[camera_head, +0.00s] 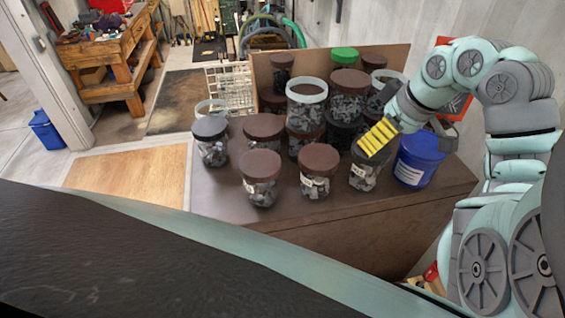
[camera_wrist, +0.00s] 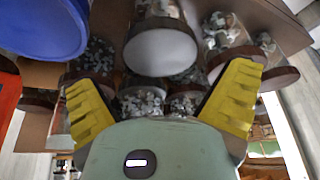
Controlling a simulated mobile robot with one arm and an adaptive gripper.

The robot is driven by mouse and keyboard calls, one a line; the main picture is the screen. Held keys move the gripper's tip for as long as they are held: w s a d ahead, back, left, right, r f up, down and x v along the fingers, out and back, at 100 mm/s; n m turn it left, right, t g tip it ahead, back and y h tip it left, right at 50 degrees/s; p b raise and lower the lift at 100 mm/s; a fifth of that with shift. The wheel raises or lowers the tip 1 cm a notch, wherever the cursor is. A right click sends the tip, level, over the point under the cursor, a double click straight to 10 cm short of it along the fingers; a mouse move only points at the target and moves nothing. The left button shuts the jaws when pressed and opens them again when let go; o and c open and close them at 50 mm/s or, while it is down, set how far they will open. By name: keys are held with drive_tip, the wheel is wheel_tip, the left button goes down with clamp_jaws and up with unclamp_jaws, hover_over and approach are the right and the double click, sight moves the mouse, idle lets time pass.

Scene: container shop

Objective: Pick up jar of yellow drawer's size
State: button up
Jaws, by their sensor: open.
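Several clear jars of grey pieces stand on a brown cabinet top (camera_head: 225,190). In front are a left brown-lidded jar (camera_head: 260,190), a middle brown-lidded jar (camera_head: 315,186) and a right jar (camera_head: 364,179), whose top is hidden by my gripper (camera_head: 377,138). White labels show on some jars, too small to read. No yellow drawer is visible. My gripper's yellow fingers are spread in the wrist view (camera_wrist: 160,95), with no jar clearly held. Beyond them is a jar with a pale round face (camera_wrist: 161,50).
A blue bucket (camera_head: 418,163) stands right of the right front jar, close to my arm. Taller jars (camera_head: 306,110) crowd behind, before a brown cardboard panel (camera_head: 262,72). The cabinet's front left top is clear. A wooden workbench (camera_head: 100,50) stands far back left.

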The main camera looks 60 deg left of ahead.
sight(366, 166)
drive_tip(key=shift+p+x, duration=0.65)
drive_tip(key=shift+x, duration=0.55)
drive_tip(key=shift+p+x, duration=0.55)
drive_tip(key=shift+x, duration=0.45)
drive_tip(key=shift+s+d, duration=0.1)
drive_tip(key=shift+d, duration=0.05)
drive_tip(key=shift+c, duration=0.3)
drive_tip(key=c, duration=1)
drive_tip(key=shift+r, duration=0.1)
